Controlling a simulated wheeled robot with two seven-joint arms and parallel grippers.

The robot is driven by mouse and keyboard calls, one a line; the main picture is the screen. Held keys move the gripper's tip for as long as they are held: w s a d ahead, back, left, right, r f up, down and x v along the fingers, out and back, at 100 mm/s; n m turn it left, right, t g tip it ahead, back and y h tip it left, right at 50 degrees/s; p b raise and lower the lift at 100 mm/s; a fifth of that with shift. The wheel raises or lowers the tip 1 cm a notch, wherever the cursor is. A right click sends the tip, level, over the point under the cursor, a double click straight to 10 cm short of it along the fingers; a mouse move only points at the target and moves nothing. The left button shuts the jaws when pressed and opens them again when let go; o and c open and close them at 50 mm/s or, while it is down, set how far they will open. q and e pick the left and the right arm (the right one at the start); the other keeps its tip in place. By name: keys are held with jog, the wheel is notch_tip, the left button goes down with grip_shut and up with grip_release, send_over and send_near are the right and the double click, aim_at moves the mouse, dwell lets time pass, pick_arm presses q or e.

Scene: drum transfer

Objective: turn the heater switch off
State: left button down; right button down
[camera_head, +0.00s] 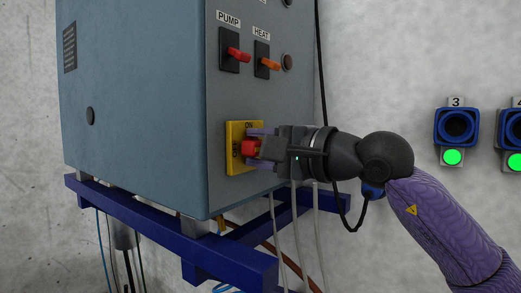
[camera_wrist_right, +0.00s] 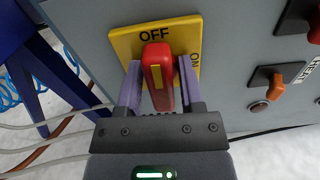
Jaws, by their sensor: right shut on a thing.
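The heater switch (camera_head: 267,64) is an orange lever on a black plate under a HEAT label, on the grey-blue cabinet front. It also shows at the right of the right wrist view (camera_wrist_right: 276,85). Nothing touches it; I cannot tell its on or off position. My right gripper (camera_head: 256,148) is below it, shut on the red rotary knob (camera_wrist_right: 157,75) of a yellow ON/OFF plate (camera_head: 233,165). In the right wrist view the fingers flank the knob, and its yellow stripe points toward OFF. My left gripper is not in view.
A red PUMP lever (camera_head: 238,55) sits left of the heater switch. The cabinet (camera_head: 150,110) stands on a blue frame (camera_head: 230,262). Grey cables hang below the gripper. Blue wall units with green lights (camera_head: 453,157) are at the right. A dark round fitting (camera_head: 287,62) is beside the heater switch.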

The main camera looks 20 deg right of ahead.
jog(key=shift+f+n, duration=0.1)
jog(key=shift+n, duration=0.3)
jog(key=shift+c, duration=2.2)
grip_release()
jog(key=b+v, duration=0.4)
jog(key=v, duration=0.6)
